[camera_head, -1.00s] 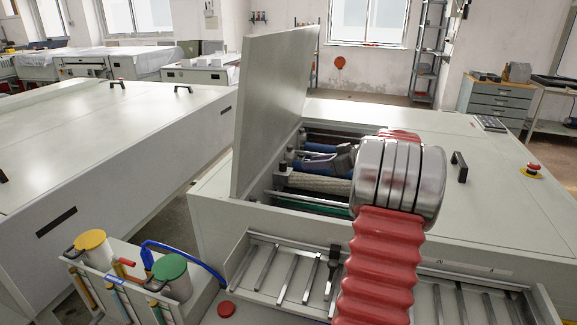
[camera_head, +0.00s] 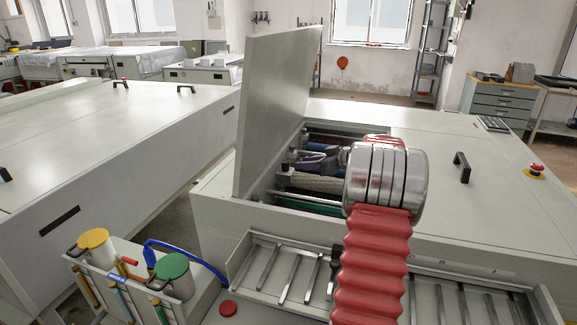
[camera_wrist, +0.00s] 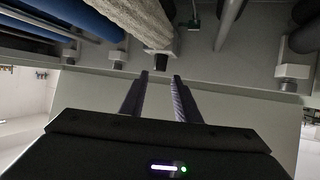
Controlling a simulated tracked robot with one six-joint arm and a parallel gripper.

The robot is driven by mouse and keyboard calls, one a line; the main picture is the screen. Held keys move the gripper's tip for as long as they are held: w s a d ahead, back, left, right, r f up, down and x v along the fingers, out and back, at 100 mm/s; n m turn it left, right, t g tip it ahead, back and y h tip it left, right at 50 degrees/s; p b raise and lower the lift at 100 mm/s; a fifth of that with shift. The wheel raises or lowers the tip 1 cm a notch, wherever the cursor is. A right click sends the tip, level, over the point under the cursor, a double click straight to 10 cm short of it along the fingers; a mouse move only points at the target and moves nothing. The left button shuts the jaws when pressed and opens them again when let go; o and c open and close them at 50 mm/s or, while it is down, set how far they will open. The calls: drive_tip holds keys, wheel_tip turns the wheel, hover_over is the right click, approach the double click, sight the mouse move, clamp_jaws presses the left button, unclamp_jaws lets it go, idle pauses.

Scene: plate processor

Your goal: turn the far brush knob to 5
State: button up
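In the wrist view, a pale fluffy brush roller (camera_wrist: 140,22) ends in a small dark knob (camera_wrist: 157,63). My gripper (camera_wrist: 161,77) points at this knob. Its two dark fingers are apart with nothing between them, and the knob is just beyond the fingertips. I cannot make out a number or scale on the knob. In the head view, the pale brush roller (camera_head: 318,183) lies in the open bay of the processor (camera_head: 470,195). My gripper is low in that bay, partly hidden by my arm. I cannot tell from these views whether this knob is the far one.
A blue roller (camera_wrist: 90,15) lies beside the brush, with a grey rod (camera_wrist: 229,22) on the other side. The raised lid (camera_head: 275,110) stands along the bay's left side. A black handle (camera_head: 461,167) and a red stop button (camera_head: 536,169) are on the right cover.

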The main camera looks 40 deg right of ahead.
sight(288, 164)
drive_tip(key=x, duration=0.8)
drive_tip(key=shift+w, duration=0.1)
clamp_jaws()
